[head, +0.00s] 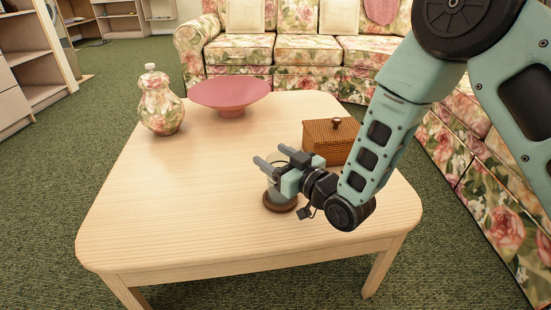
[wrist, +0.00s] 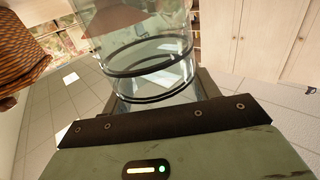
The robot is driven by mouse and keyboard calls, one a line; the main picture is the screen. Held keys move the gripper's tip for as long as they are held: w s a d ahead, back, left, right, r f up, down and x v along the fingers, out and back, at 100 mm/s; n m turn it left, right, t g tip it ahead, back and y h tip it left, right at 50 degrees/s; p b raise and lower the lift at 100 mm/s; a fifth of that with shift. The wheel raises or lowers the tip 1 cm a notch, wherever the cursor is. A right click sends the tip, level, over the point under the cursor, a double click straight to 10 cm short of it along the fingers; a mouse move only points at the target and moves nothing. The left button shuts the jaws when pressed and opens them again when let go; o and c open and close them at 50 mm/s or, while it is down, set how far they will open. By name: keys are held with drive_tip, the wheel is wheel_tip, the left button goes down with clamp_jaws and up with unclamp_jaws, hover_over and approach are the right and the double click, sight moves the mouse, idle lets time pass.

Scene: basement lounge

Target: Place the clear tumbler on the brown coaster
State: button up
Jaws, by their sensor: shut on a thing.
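The clear tumbler (wrist: 148,48) fills the upper middle of the wrist view, with two dark rings around it. My gripper (head: 275,158) is shut on it. In the head view the tumbler (head: 272,193) is mostly hidden behind my gripper. It looks upright, directly over the brown coaster (head: 280,207), which lies on the table near its front right. I cannot tell whether the tumbler's base touches the coaster.
A pink bowl (head: 230,95) and a floral lidded jar (head: 160,105) stand farther back. The table's left and front are clear. A floral sofa (head: 300,50) lies beyond.

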drive_tip(key=shift+f, duration=0.2)
drive_tip(key=o, duration=1.4)
